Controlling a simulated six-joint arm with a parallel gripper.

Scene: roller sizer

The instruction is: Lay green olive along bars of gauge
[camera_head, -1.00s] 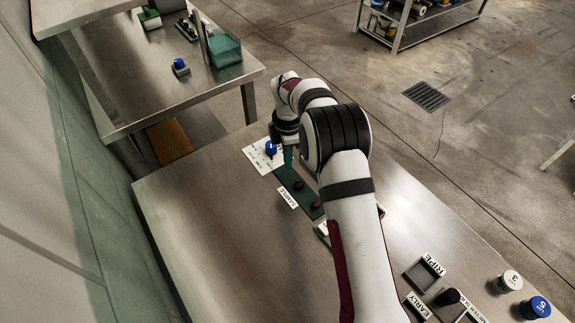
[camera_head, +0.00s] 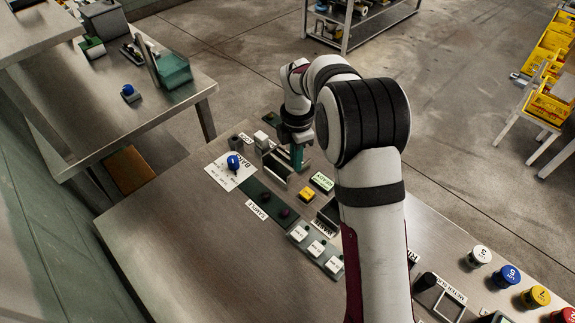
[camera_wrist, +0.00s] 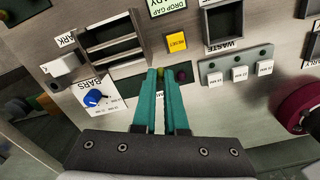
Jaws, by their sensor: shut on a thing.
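My gripper (camera_wrist: 160,74) is shut on the small green olive (camera_wrist: 160,72), which shows between the teal fingertips in the wrist view. The gauge (camera_wrist: 108,38), a metal frame with parallel bars, lies ahead and left of the fingertips in that view. In the head view the gauge (camera_head: 271,163) is left of my gripper (camera_head: 298,166), and the arm partly covers it. The olive cannot be made out in the head view. My gripper appears raised, apart from the bars; its exact height is unclear.
A green sample strip (camera_head: 250,187) holds dark olives. A blue knob (camera_head: 233,161) stands on the BARS card. A yellow button (camera_head: 306,194), a WASTE box (camera_wrist: 222,24) and several white buttons are nearby. The table front is clear.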

